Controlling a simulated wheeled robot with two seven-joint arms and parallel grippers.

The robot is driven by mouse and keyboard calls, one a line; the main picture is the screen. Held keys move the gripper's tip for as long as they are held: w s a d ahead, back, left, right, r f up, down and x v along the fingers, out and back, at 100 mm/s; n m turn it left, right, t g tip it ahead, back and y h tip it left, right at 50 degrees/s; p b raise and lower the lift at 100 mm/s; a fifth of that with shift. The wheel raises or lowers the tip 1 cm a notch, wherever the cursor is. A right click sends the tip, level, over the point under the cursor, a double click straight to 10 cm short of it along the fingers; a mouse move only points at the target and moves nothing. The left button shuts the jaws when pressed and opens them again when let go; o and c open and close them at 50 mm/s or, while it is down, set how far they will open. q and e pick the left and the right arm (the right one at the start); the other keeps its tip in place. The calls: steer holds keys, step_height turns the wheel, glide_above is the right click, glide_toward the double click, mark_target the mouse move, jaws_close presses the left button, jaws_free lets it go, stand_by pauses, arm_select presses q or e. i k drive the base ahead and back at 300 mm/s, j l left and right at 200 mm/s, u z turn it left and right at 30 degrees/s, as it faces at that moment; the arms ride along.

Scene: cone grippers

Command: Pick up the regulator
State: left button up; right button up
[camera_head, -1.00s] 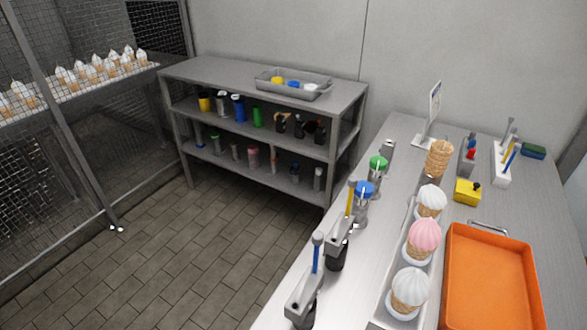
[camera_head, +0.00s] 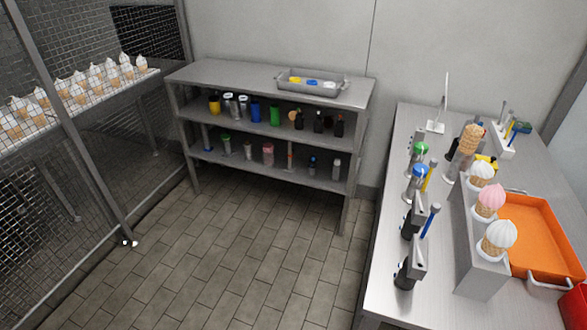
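I cannot tell for sure which object is the regulator. Along the left side of the metal table (camera_head: 345,318) stand a black-based device with a grey head (camera_head: 408,272) and a similar one (camera_head: 413,222) behind it. Upright blue and yellow handles show beside them. Farther back stand a blue-topped container (camera_head: 417,174) and a green-topped container (camera_head: 420,150). A metal shelf (camera_head: 270,75) against the back wall holds several bottles and jars, too small to name surely. Neither of my grippers is in view.
A metal holder (camera_head: 482,275) with three ice cream cones and an orange tray (camera_head: 545,235) take up the table's right side. A mesh cage (camera_head: 70,120) with a row of cones stands at left. The tiled floor (camera_head: 240,250) between is clear.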

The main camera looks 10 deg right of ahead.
mark_target(312, 165)
steer(key=i+j, duration=0.45)
steer(key=j, duration=0.15)
steer(key=i+j, duration=0.45)
steer(key=i+l, duration=0.3)
steer(key=i, duration=0.2)
steer(key=i+l+u, duration=0.1)
steer(key=i+l, duration=0.2)
steer(key=i, duration=0.2)
